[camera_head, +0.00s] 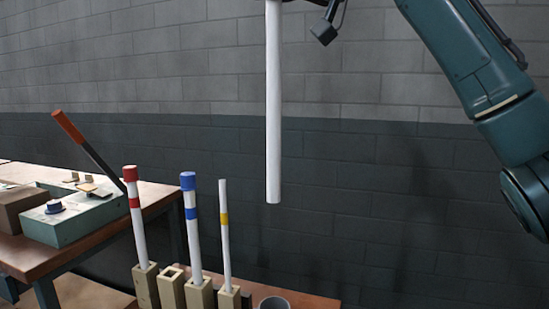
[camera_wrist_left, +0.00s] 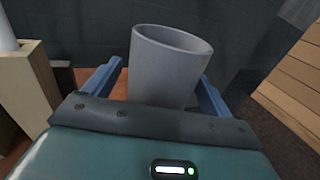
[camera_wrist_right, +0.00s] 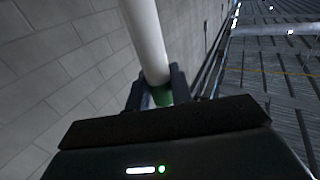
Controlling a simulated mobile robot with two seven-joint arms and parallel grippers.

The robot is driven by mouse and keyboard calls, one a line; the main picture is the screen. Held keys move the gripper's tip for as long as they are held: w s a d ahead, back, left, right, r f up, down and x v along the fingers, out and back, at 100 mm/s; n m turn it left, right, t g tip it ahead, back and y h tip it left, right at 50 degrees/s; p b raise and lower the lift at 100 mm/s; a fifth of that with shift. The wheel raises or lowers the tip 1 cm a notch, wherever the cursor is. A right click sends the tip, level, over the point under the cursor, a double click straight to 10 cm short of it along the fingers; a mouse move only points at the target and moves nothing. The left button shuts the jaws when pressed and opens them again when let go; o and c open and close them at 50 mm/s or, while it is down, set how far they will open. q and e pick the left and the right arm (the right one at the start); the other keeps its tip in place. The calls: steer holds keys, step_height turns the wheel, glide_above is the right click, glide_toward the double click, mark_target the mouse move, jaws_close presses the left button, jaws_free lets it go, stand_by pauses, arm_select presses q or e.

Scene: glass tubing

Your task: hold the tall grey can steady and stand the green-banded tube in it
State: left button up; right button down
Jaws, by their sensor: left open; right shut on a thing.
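The tall grey can (camera_wrist_left: 168,68) stands upright and open-topped in the left wrist view. Its rim (camera_head: 274,302) shows at the bottom edge of the head view. My left gripper (camera_wrist_left: 158,80) is open, with one blue finger on each side of the can; I cannot tell whether either touches it. The green-banded tube (camera_head: 273,110) is white and hangs nearly upright, its lower end in the air well above the can. My right gripper (camera_wrist_right: 160,92) is shut on it at the green part (camera_wrist_right: 161,97), beyond the top of the head view.
Red-banded (camera_head: 138,225), blue-banded (camera_head: 192,230) and yellow-banded (camera_head: 225,235) tubes stand in wooden blocks left of the can. An empty wooden block (camera_head: 171,290) stands among them. A side table (camera_head: 100,232) at left carries a green-grey box (camera_head: 75,228) with a lever. A block wall is behind.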

arm_select(q)
steer(key=shift+c, duration=0.5)
steer(key=c, duration=1)
